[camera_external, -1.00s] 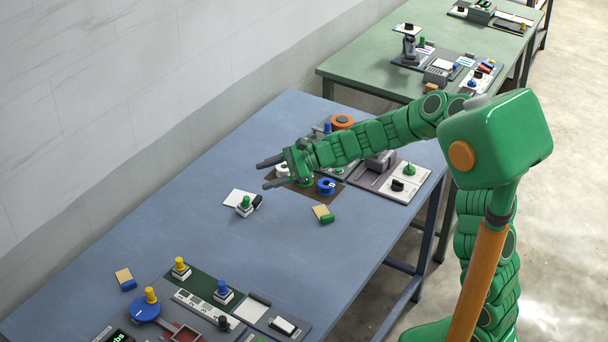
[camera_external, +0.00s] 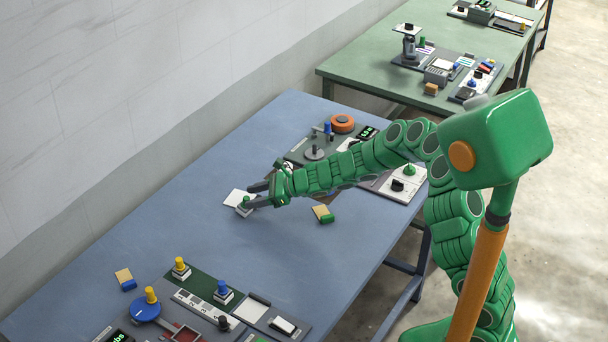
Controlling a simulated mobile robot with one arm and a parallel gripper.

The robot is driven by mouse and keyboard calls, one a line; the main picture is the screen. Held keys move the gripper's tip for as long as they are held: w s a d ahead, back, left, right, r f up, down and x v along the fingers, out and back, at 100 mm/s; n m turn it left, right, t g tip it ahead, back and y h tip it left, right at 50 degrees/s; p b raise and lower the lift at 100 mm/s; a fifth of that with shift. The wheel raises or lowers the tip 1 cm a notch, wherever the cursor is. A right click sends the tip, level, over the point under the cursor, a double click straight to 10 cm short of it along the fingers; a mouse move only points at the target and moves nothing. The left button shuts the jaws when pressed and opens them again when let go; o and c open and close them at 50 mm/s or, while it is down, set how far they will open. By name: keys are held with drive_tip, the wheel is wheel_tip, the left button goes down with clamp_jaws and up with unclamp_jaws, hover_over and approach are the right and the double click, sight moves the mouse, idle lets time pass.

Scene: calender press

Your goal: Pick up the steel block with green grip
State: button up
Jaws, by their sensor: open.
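I cannot tell whether either finger touches the block.
A tan and green piece (camera_external: 323,214) lies right of my gripper. Another tan and blue piece (camera_external: 125,279) lies at the left. A panel with yellow and blue knobs (camera_external: 205,292) fills the near end. An orange round part (camera_external: 342,123) sits at the back.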

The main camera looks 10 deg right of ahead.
sight(241, 205)
drive_tip(key=shift+x, duration=2.7)
drive_tip(key=shift+d+f, duration=0.1)
drive_tip(key=shift+f, duration=0.05)
clamp_jaws()
